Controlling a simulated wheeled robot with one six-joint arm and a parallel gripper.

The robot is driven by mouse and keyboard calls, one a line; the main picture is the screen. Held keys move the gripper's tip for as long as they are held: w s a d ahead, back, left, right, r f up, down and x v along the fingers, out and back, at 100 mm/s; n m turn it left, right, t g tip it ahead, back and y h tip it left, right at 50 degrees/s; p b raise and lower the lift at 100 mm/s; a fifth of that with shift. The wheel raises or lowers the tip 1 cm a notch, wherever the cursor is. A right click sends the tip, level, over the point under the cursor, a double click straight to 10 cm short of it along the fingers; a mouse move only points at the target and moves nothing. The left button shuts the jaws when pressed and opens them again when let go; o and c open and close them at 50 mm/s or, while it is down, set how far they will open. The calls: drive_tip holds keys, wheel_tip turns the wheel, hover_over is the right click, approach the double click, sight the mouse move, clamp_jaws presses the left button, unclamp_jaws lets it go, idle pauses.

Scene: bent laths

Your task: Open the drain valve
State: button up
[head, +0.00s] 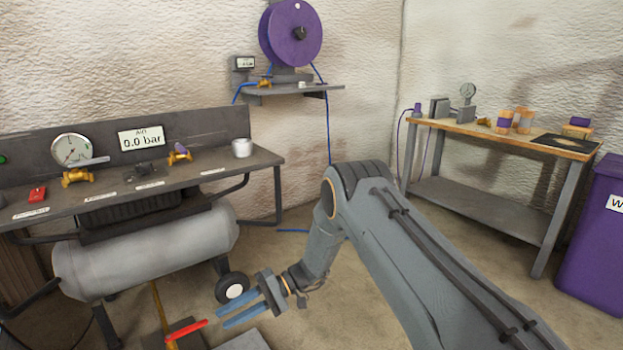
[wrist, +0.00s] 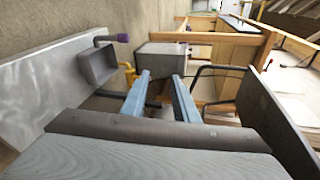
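A red lever (head: 185,334) shows low at the bottom of the head view, beside a thin yellow pipe (head: 160,310) under the grey tank (head: 150,255). It looks like the drain valve's handle; the valve body is not clear. My gripper (head: 222,307) is to the right of the lever and apart from it, its blue fingers pointing left. The fingers stand apart with nothing between them, as the wrist view (wrist: 160,75) also shows. The red lever cannot be made out in the wrist view.
The bench (head: 262,160) above the tank holds a gauge (head: 71,150), brass valves, a red switch (head: 37,193) and a white cup (head: 242,148). A black wheel (head: 232,288) is close behind my gripper. A wooden-topped table (head: 470,130) and purple bin (head: 595,240) stand right.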

drive_tip(key=s+d+r+n+h, duration=0.15)
drive_tip(key=s+r+h, duration=0.25)
drive_tip(key=s+r, duration=0.5)
drive_tip(key=s+d+r+h, duration=0.35)
drive_tip(key=s+r, duration=0.35)
drive_tip(key=r, duration=0.5)
drive_tip(key=s+d+r+n+t+h, duration=0.15)
drive_tip(key=s+d+r+t, duration=0.25)
drive_tip(key=s+d, duration=0.4)
drive_tip(key=s+d+r+t+h, duration=0.2)
drive_tip(key=s+d+r+t, duration=0.15)
drive_tip(key=s+d, duration=0.4)
drive_tip(key=d+r+m+p, duration=0.2)
drive_tip(key=d+r+p, duration=0.4)
drive_tip(key=r+p, duration=0.3)
drive_tip(key=d+r+m+h+p, duration=0.1)
drive_tip(key=d+r+p, duration=0.6)
drive_tip(key=p, duration=0.9)
drive_tip(key=d+r+m+h+p, duration=0.1)
drive_tip(key=d+r+m+p, duration=0.2)
drive_tip(key=d+r+p, duration=0.4)
wheel_tip(320, 180, up, 6)
drive_tip(key=p, duration=0.6)
drive_tip(key=shift+m, duration=0.4)
drive_tip(key=shift+d+f+g+p, duration=0.1)
drive_tip(key=shift+d+g+p, duration=0.15)
drive_tip(key=shift+p, duration=0.05)
clamp_jaws()
